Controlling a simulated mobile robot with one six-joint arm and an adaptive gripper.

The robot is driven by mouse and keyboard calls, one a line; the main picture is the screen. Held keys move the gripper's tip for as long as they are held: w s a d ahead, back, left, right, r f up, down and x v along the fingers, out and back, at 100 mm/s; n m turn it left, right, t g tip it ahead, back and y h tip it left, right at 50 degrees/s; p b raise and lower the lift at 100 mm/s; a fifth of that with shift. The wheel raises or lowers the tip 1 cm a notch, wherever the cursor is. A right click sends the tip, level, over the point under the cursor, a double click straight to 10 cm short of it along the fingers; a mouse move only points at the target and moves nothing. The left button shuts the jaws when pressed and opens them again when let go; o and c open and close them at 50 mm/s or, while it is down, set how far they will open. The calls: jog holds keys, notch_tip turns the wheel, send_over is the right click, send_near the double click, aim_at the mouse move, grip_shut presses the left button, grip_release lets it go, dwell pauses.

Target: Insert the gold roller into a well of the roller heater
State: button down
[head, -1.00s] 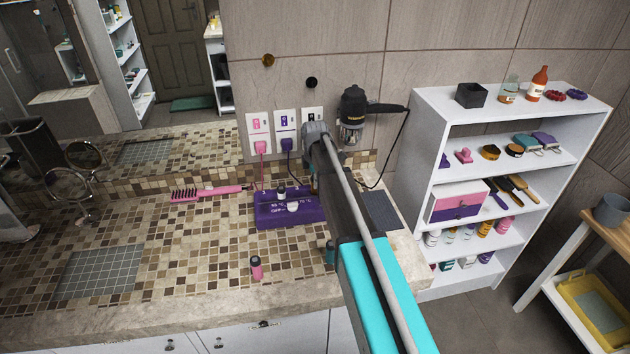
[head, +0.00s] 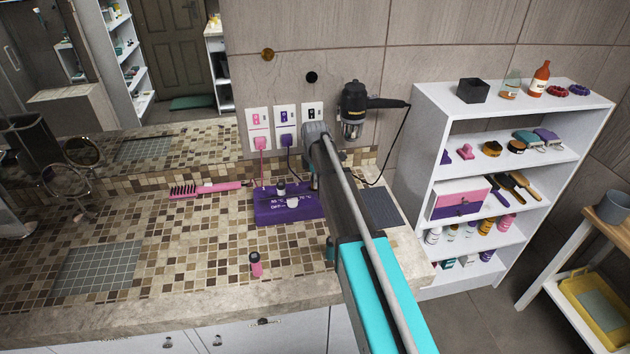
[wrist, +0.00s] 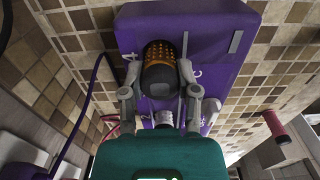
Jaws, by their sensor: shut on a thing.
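The purple roller heater (head: 300,212) lies on the tiled counter, and its top fills much of the wrist view (wrist: 212,22). My gripper (wrist: 160,70) is shut on the gold roller (wrist: 161,54), a black-ended cylinder with an orange-gold patterned side. The roller is over the heater's top in the wrist view; I cannot tell whether it touches it or sits in a well. In the head view my arm hides most of the roller and gripper. Two small dark-and-pale pieces (head: 293,201) show on the heater's top.
A pink roller (head: 255,264) stands near the counter's front edge, and a teal one (head: 330,249) is partly behind my arm. Cords run from the heater to wall sockets (head: 287,142). A pink brush (head: 205,189) lies left. The left counter is mostly clear.

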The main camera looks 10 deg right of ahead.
jog(key=shift+f+b, duration=0.45)
jog(key=shift+f, duration=0.05)
jog(key=shift+c, duration=1.3)
grip_release()
jog(key=shift+r, duration=0.2)
notch_tip(320, 180, up, 11)
jog(key=p, duration=1.1)
jog(key=shift+r+p, duration=0.15)
jog(key=shift+p, duration=0.2)
jog(key=s+f+m+b, duration=0.2)
jog(key=s+m, duration=0.7)
jog(key=s, duration=0.5)
jog(key=s+f+m+b, duration=0.3)
jog(key=s+m, duration=0.6)
jog(key=s, duration=0.6)
jog(key=shift+d, duration=0.4)
